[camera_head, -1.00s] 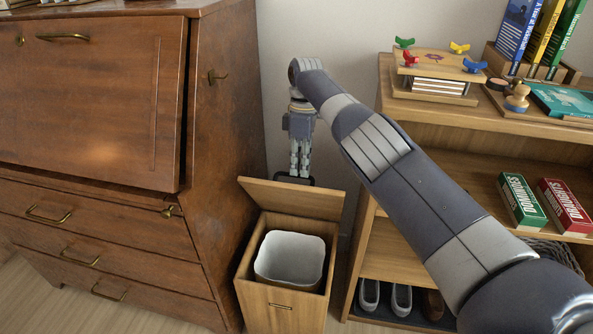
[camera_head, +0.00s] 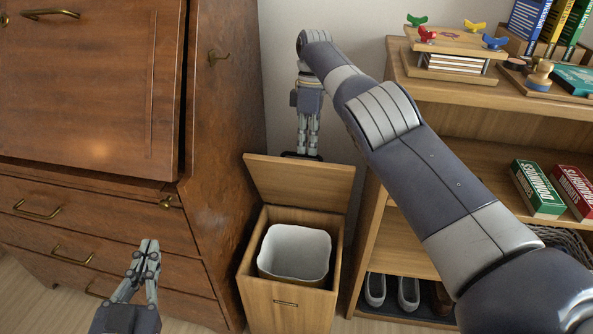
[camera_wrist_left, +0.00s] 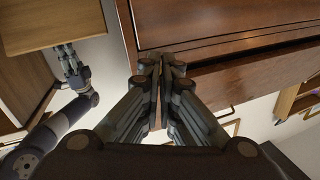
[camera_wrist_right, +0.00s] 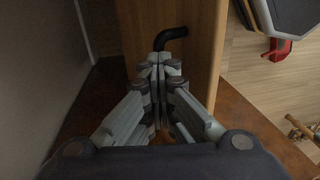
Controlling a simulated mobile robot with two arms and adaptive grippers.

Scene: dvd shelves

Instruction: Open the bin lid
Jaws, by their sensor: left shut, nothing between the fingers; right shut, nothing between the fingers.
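The wooden bin (camera_head: 290,309) stands on the floor with a white liner (camera_head: 295,253) showing inside. Its lid (camera_head: 300,183) is raised and stands tilted up at the back edge of the opening. My right gripper (camera_head: 307,152) is shut and empty, pointing down at the lid's top edge, by a dark handle. In the right wrist view a black handle (camera_wrist_right: 172,36) lies just beyond the shut fingertips; I cannot tell if they touch it. My left gripper (camera_head: 150,245) is shut and empty, in front of the cabinet drawers, left of the bin.
A brown cabinet (camera_head: 90,90) with brass-handled drawers stands close on the bin's left. A wooden shelf (camera_head: 480,95) with books, boxes and shoes stands on its right. My right arm crosses in front of the shelf. A wall is behind the bin.

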